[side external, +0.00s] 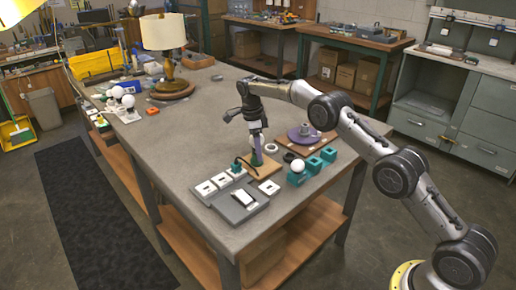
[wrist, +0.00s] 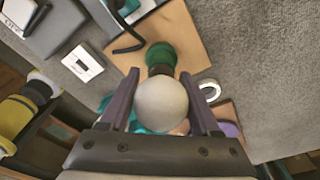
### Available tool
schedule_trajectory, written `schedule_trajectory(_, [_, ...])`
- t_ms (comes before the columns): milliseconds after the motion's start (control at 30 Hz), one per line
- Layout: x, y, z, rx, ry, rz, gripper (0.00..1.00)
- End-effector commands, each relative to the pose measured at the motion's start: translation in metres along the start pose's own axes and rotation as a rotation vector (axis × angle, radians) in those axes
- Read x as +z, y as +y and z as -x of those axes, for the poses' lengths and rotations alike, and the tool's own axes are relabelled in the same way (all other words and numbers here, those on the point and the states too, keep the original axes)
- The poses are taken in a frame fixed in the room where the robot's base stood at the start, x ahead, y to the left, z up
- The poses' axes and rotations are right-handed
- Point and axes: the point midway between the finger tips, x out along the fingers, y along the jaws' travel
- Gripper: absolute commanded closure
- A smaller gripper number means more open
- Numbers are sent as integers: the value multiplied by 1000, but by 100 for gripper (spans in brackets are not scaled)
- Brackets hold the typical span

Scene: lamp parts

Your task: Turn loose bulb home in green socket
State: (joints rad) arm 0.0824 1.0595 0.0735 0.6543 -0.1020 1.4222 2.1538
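A round white bulb (wrist: 162,103) lies between the two purple fingers of my gripper (wrist: 160,75) in the wrist view. The green socket (wrist: 160,55) is just beyond it on a tan board (wrist: 195,50), with a dark part showing between bulb and socket. The bulb looks lined up with the socket; how far it is seated cannot be seen. The fingers flank the bulb closely, but whether they touch it is unclear. In the side external view my gripper (side external: 256,137) points down over the green socket (side external: 257,158), and the bulb there is hidden.
A teal block stand (side external: 312,166) with another white bulb (side external: 298,166) is right of the socket. A purple disc (side external: 304,133) lies behind it. Grey and white switch units (side external: 238,203) lie in front and left.

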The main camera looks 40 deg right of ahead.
Motion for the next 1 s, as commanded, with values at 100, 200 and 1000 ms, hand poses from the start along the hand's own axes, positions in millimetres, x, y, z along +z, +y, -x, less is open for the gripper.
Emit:
schedule_trajectory(100, [0, 0, 0, -2, 0, 3, 13])
schedule_trajectory(200, [0, 0, 0, -2, 0, 4, 8])
schedule_trajectory(1000, [0, -1, 69, -4, -1, 4, 8])
